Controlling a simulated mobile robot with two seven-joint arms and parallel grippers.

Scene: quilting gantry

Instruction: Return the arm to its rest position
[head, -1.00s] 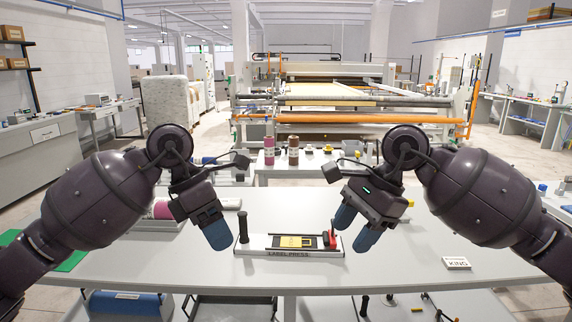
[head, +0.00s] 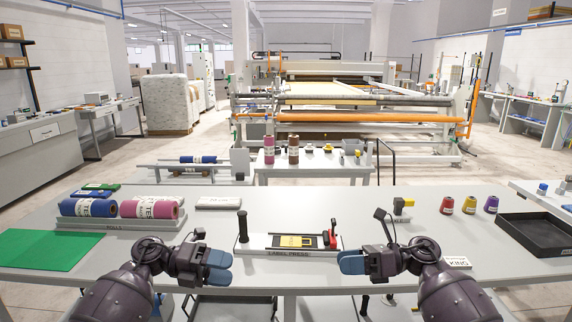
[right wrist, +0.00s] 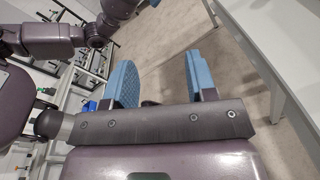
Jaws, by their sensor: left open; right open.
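My left gripper (head: 224,267) is low at the table's front edge, left of the label press (head: 290,252). Its blue fingers point right, and it holds nothing that I can see. My right gripper (head: 343,263) is at the same height right of the press, with its fingers pointing left. In the right wrist view its two blue fingers (right wrist: 155,82) stand apart with nothing between them, above grey floor. The press lies between the grippers, with a yellow piece (head: 296,241) on its bed, a black post at its left and a red part at its right.
A grey table (head: 380,220) spans the front. It carries a green mat (head: 45,250), blue (head: 88,207) and pink (head: 152,208) rolls, several thread cones (head: 469,204), a black tray (head: 540,235) and a KING label block (head: 457,262). A quilting machine (head: 350,100) stands behind.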

